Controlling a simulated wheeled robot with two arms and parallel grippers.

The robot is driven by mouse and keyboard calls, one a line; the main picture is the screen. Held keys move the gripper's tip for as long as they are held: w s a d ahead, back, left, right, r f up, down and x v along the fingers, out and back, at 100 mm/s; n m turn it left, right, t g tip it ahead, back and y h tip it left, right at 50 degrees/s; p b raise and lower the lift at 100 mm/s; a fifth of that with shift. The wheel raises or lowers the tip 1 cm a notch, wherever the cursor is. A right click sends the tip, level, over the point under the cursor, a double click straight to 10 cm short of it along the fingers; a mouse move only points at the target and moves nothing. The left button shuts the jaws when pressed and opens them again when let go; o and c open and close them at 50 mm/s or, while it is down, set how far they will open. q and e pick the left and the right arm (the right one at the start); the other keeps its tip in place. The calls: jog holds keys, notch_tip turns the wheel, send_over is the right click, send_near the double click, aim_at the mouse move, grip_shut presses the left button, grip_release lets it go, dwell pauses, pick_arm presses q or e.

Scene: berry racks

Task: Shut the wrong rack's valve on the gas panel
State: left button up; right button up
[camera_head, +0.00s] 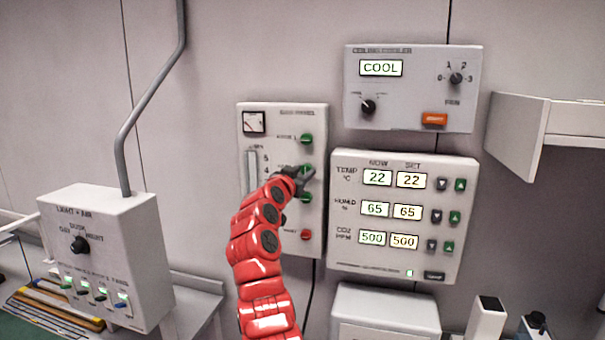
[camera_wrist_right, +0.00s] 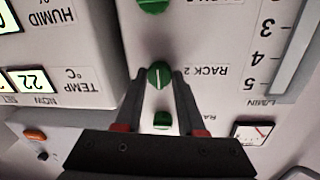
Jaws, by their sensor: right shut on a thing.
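The gas panel (camera_head: 284,112) is a grey wall box with a gauge, a flow scale, a column of green valve knobs and a red knob. The top green knob (camera_head: 306,139) is clear of my arm. My right gripper (camera_head: 303,180) is at the second green knob, partly covering it. In the wrist view, which is upside down, its fingers (camera_wrist_right: 165,75) are shut on the green knob labelled RACK 2 (camera_wrist_right: 158,76). That knob's white line runs vertically in this picture. Another green knob (camera_wrist_right: 162,120) shows between the fingers nearer the palm. My left gripper is not in view.
A climate panel (camera_head: 400,258) with TEMP, HUMID and CO2 readouts is close on the right. A cooler panel (camera_head: 415,90) reading COOL is above it. A light panel (camera_head: 105,205) stands at left.

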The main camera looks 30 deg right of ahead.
grip_shut()
